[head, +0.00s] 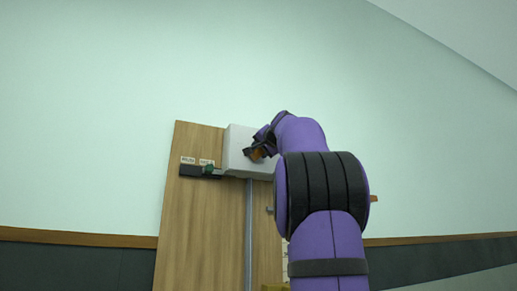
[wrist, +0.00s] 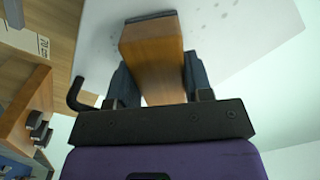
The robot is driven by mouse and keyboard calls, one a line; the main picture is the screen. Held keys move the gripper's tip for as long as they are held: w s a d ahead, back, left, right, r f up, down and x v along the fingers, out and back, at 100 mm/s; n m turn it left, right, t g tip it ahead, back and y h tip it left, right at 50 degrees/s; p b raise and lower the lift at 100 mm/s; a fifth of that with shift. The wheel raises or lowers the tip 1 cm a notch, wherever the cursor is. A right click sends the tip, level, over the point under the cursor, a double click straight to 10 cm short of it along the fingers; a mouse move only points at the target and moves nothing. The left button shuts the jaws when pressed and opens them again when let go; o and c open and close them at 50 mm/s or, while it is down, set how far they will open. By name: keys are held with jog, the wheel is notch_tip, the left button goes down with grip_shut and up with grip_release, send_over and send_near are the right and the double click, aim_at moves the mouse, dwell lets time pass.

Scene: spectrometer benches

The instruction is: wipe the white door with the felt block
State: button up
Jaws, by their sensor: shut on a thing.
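The white door (head: 237,150) is the front of a pale box on an upright wooden panel in the head view.
The wooden panel (head: 197,225) carries a dark bar (head: 190,171) with a green part left of the box, and a grey pipe (head: 249,230) below. The wrist view shows a black hook (wrist: 76,96) and a wooden rack (wrist: 25,110) at left. Open wall lies right.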

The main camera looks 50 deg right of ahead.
jog(key=shift+s+d, duration=0.5)
jog(key=shift+d, duration=0.25)
jog(key=shift+s+d, duration=0.45)
jog(key=shift+d, duration=0.3)
jog(key=v, duration=0.6)
jog(key=v, duration=0.3)
jog(key=shift+a, duration=0.1)
dwell(0.4)
